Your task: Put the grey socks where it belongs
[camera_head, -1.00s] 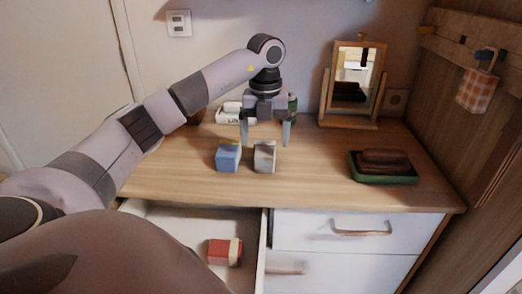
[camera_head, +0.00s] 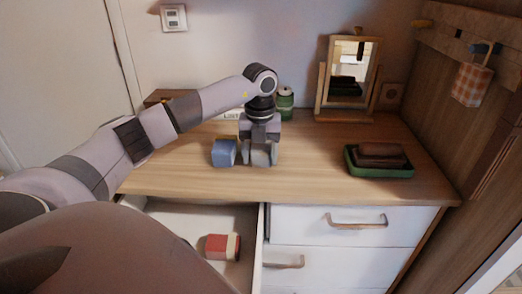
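The grey socks (camera_head: 260,157), a small folded grey-white bundle, stand on the wooden dresser top beside a folded blue bundle (camera_head: 223,153). My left gripper (camera_head: 260,152) points straight down over the grey socks, with its fingers closed in on both sides of them. The socks are partly hidden by the fingers and appear to be still at tabletop height. Below, an open white drawer (camera_head: 186,222) holds a folded red and cream bundle (camera_head: 222,247). My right gripper is not in view.
A green tray (camera_head: 380,172) with brown folded items sits on the right of the dresser top. A standing mirror (camera_head: 347,78) and a green can (camera_head: 285,103) are at the back. A closed drawer (camera_head: 355,226) is at the right.

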